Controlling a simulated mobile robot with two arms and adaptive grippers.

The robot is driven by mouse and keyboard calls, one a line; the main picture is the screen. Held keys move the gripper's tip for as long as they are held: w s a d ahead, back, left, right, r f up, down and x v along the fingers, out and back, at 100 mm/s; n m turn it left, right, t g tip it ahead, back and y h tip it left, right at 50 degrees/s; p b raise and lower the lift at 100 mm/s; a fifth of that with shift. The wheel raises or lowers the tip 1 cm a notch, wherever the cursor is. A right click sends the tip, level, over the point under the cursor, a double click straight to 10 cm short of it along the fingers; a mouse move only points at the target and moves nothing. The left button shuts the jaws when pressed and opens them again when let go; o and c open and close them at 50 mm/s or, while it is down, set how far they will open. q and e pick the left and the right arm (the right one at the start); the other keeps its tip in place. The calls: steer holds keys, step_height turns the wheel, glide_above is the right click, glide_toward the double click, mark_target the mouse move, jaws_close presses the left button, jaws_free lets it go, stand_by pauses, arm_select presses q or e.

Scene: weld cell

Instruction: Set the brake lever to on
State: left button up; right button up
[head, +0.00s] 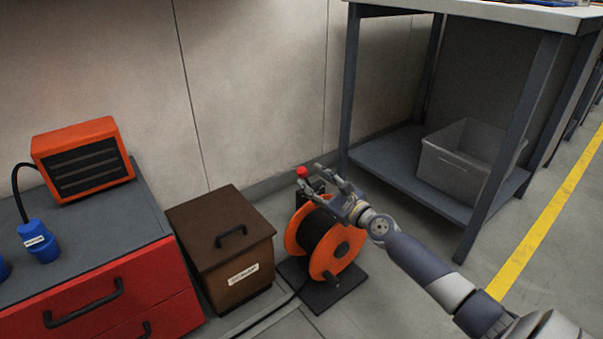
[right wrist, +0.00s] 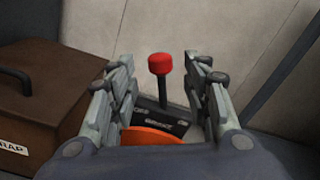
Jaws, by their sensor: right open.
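My right gripper (head: 328,175) is open above the reel. In the right wrist view its two fingers (right wrist: 158,72) stand on either side of the lever, with gaps on both sides and no contact visible. My left gripper is not in view.
A brown lidded box (head: 222,240) stands left of the reel. A red drawer cabinet (head: 100,290) bears an orange heater (head: 84,160) and a blue plug (head: 38,241). A workbench (head: 450,210) with a grey bin (head: 462,160) on its shelf stands right. The wall is close behind.

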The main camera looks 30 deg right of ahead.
mark_target(305, 175)
steer(key=shift+w+a+b, duration=0.15)
steer(key=shift+w+b, duration=0.15)
steer(key=shift+w, duration=1.25)
steer(key=shift+w+a+b, duration=0.1)
steer(key=shift+w+b, duration=0.15)
steer(key=shift+w, duration=1.25)
steer(key=shift+f, duration=0.1)
jaws_close()
